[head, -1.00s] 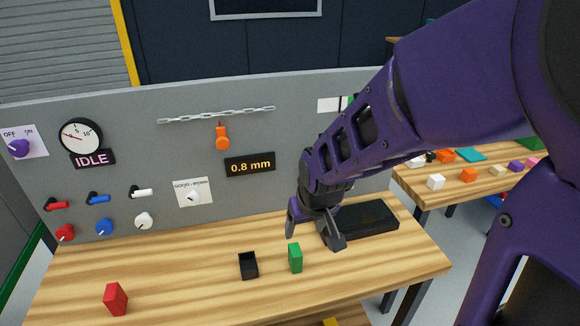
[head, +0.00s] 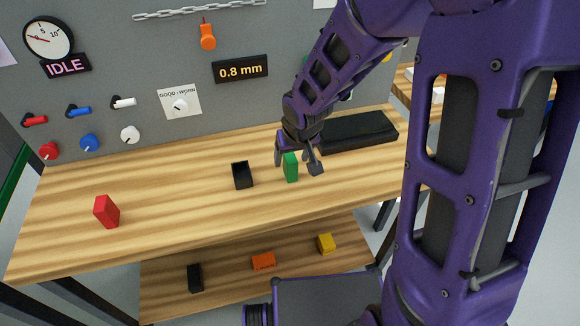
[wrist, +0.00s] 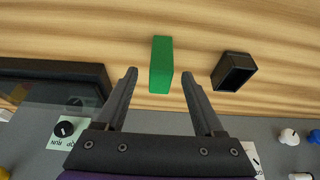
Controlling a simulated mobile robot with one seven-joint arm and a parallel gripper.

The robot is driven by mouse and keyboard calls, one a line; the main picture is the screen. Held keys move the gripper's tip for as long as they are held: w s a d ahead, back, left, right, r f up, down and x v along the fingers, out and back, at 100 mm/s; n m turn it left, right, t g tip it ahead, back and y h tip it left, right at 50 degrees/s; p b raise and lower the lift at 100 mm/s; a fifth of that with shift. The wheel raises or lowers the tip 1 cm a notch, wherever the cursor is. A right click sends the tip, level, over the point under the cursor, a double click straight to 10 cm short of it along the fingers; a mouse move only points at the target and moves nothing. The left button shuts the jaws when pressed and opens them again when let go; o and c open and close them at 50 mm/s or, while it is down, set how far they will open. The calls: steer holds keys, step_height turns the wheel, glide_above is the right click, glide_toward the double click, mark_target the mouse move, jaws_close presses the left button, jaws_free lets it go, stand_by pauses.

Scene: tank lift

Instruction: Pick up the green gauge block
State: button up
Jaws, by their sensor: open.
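The green gauge block (head: 291,167) stands upright on the wooden bench top. My gripper (head: 296,165) is open, with its fingers at either side of the block in the head view. In the wrist view the green block (wrist: 161,64) lies ahead of and between the two open fingertips (wrist: 159,74), with a gap visible on both sides. I cannot tell whether either finger touches it.
A small open black box (head: 242,175) stands just left of the block. A black case (head: 352,131) lies behind right. A red block (head: 106,211) is at the left. A lower shelf (head: 225,277) holds black, orange and yellow blocks. The grey panel (head: 160,60) rises behind.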

mark_target(291, 160)
steer(key=b+x, duration=0.1)
steer(key=x, duration=0.2)
steer(key=shift+w+f, duration=0.1)
steer(key=shift+f, duration=0.25)
jaws_close()
